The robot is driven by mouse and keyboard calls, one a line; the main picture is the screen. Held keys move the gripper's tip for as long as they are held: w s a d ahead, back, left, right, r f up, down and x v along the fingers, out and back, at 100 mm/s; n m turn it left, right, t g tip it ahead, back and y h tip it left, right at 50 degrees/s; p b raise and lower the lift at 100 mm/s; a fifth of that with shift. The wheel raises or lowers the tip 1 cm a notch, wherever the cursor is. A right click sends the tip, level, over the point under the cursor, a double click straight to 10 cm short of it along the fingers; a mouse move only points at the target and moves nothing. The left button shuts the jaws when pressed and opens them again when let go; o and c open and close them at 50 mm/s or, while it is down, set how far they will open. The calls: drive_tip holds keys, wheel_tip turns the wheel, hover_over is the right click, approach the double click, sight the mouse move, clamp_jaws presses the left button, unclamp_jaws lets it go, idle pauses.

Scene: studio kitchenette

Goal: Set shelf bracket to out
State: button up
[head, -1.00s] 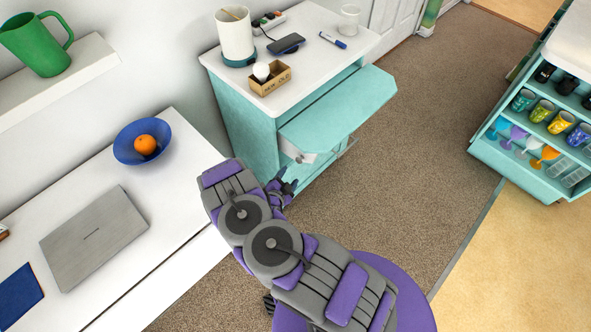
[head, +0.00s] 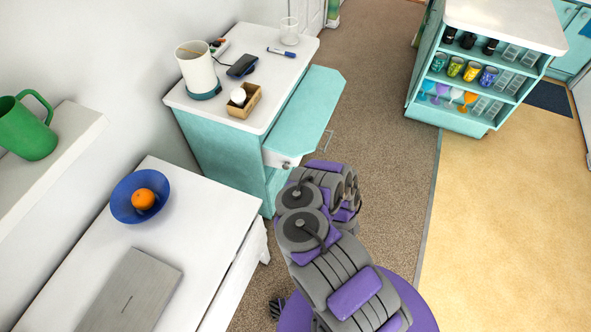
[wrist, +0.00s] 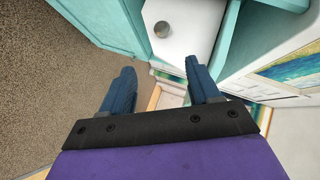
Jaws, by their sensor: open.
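A turquoise shelf leaf (head: 308,108) with cut corners stands out level from the side of a white-topped turquoise cabinet (head: 212,142). Under its near end is a white part (head: 273,158) with a round metal knob (head: 287,165). This looks like the shelf bracket, but I cannot be sure. The white part (wrist: 183,28) and knob (wrist: 162,29) also show in the wrist view. My gripper (wrist: 160,66) is open and empty, its blue fingers apart, with the knob beyond the fingertips. In the head view my arm hides the fingers.
On the cabinet stand a white canister (head: 197,72), a small box (head: 243,100) and a glass (head: 289,31). Carpet (head: 385,110) is clear right of the leaf.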

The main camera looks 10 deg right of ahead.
drive_tip(key=b, duration=0.3)
approach(287, 169)
drive_tip(key=b+x, duration=0.4)
drive_tip(key=x, duration=0.4)
drive_tip(key=shift+w, duration=0.15)
drive_tip(key=shift+w+d+f, duration=0.15)
drive_tip(key=shift+w, duration=0.45)
drive_tip(key=shift+a, duration=0.45)
drive_tip(key=shift+c, duration=0.6)
drive_tip(key=shift+d, duration=0.3)
drive_tip(key=c, duration=0.6)
drive_tip(key=shift+a, duration=0.15)
clamp_jaws()
